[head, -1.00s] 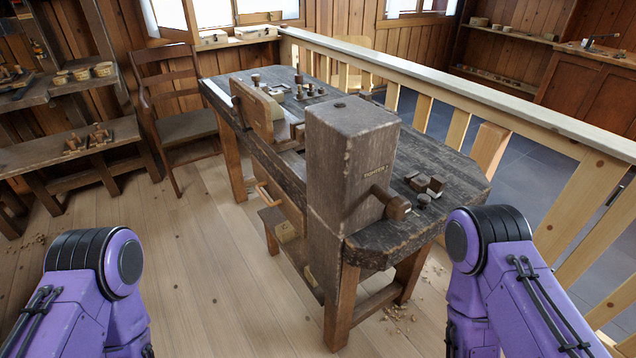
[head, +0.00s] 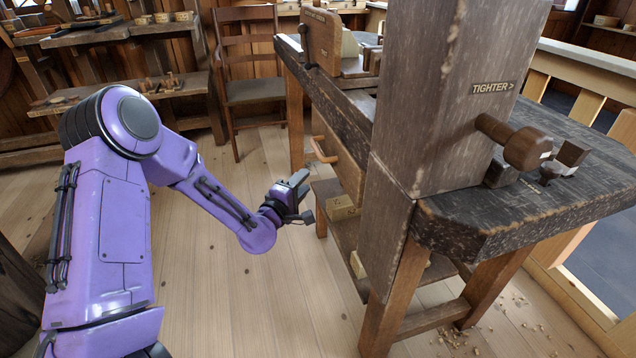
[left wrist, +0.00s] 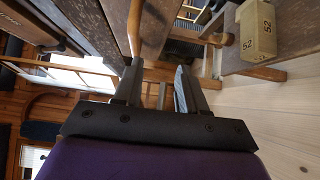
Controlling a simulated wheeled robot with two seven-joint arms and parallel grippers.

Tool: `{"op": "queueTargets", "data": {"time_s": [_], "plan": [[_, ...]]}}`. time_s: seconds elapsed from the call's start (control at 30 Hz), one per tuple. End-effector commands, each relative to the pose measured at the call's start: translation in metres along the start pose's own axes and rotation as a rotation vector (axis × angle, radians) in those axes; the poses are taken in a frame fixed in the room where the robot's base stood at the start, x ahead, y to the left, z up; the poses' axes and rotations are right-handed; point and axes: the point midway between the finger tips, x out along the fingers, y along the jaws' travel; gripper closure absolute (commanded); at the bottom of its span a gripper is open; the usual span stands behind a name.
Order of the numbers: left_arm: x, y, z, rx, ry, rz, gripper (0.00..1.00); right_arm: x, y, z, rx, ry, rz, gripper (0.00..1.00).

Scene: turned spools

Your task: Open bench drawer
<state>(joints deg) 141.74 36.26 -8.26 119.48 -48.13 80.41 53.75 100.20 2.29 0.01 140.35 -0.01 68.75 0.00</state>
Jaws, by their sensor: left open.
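The bench (head: 460,222) is dark, worn wood and stands at the right in the head view. Its drawer front (head: 345,175) is lighter brown and looks flush with the bench side. A curved wooden handle (head: 322,152) stands out from the drawer. My left gripper (head: 303,200) is open and empty, a little in front of and below the handle, apart from it. In the left wrist view the open fingers (left wrist: 158,88) point towards the wooden handle (left wrist: 152,28), which lies just beyond them. My right gripper is out of view.
A yellowish block (head: 341,208) lies on the bench's lower shelf; it bears 52 in the left wrist view (left wrist: 257,32). A chair (head: 252,90) stands behind. The tall vise jaw (head: 440,100) rises at the near end. The floor (head: 255,300) left of the bench is clear.

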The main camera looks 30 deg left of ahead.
Motion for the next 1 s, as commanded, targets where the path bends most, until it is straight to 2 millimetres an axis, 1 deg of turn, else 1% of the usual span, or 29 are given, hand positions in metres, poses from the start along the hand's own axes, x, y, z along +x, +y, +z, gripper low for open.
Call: {"op": "queueTargets", "data": {"time_s": [0.03, 0.07, 0.13, 0.2, 0.27, 0.5, 0.63, 0.7, 0.8, 1.0], "plan": [[0.006, 0.001, -0.009, -0.052, -0.003, 0.066, 0.59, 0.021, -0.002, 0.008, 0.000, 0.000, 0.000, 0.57], [0.009, 0.008, -0.012, -0.077, -0.007, 0.094, 0.59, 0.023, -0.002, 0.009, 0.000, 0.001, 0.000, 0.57], [0.013, 0.020, -0.016, -0.113, -0.014, 0.134, 0.59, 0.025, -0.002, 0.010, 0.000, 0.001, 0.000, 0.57], [0.019, 0.026, -0.018, -0.122, -0.019, 0.146, 0.59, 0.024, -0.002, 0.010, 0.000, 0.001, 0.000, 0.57], [0.028, 0.028, -0.018, -0.123, -0.018, 0.145, 0.59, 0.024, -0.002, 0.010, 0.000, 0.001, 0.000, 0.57], [0.081, 0.034, -0.018, -0.118, -0.017, 0.142, 0.59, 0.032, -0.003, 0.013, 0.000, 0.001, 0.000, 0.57], [0.102, 0.038, -0.018, -0.118, -0.017, 0.141, 0.59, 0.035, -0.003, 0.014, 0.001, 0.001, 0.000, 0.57], [0.109, 0.039, -0.018, -0.120, -0.016, 0.139, 0.59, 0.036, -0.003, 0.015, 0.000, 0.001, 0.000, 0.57], [0.114, 0.040, -0.018, -0.121, -0.016, 0.140, 0.59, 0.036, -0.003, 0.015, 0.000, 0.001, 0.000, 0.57], [0.115, 0.041, -0.018, -0.121, -0.016, 0.139, 0.59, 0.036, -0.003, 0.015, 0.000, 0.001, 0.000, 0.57]]}}
